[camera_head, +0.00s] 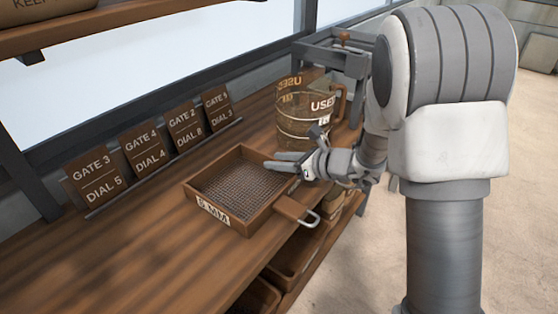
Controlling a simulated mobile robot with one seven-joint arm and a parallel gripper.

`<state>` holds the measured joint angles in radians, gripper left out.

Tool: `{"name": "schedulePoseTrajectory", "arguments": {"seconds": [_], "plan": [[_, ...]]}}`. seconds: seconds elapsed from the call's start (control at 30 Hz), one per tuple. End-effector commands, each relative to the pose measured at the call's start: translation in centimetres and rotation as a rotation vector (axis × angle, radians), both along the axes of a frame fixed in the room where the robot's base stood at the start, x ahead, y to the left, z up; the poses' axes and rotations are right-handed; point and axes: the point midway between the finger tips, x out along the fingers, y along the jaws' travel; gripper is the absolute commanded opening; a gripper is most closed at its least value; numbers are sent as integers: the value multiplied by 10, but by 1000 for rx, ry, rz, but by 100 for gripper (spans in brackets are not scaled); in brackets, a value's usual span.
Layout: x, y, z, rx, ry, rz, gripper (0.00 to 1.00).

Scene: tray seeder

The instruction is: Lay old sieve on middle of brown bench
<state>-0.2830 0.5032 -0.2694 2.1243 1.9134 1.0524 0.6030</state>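A square sieve (225,218) with a brown wooden frame and grey wire mesh lies flat on the brown bench (130,250). A "5 MM" label is on its near side. Its wooden handle with a metal loop points to the right and reaches the front edge of the bench. My gripper (270,160) is at the sieve's far right wall, with its fingers pointing left. The two fingers look slightly apart, with nothing clearly seen between them. Whether they touch the wall cannot be told. The gripper hides part of that wall.
Several gate-and-dial signs (143,152) stand along the back of the bench. A wooden bucket (300,118) marked "USED" stands behind my gripper, with a grey metal frame (338,55) beyond. Crates (290,262) sit on a lower shelf. The bench left of the sieve is clear.

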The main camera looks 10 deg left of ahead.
Motion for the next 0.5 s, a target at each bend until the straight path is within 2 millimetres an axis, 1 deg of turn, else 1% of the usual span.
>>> {"name": "schedulePoseTrajectory", "arguments": {"seconds": [0.2,0.33,0.5], "plan": [[0,0,1,0,0,0,40],[-1,-2,6,0,0,-1,40],[-15,-28,19,1,-2,-5,40]]}}
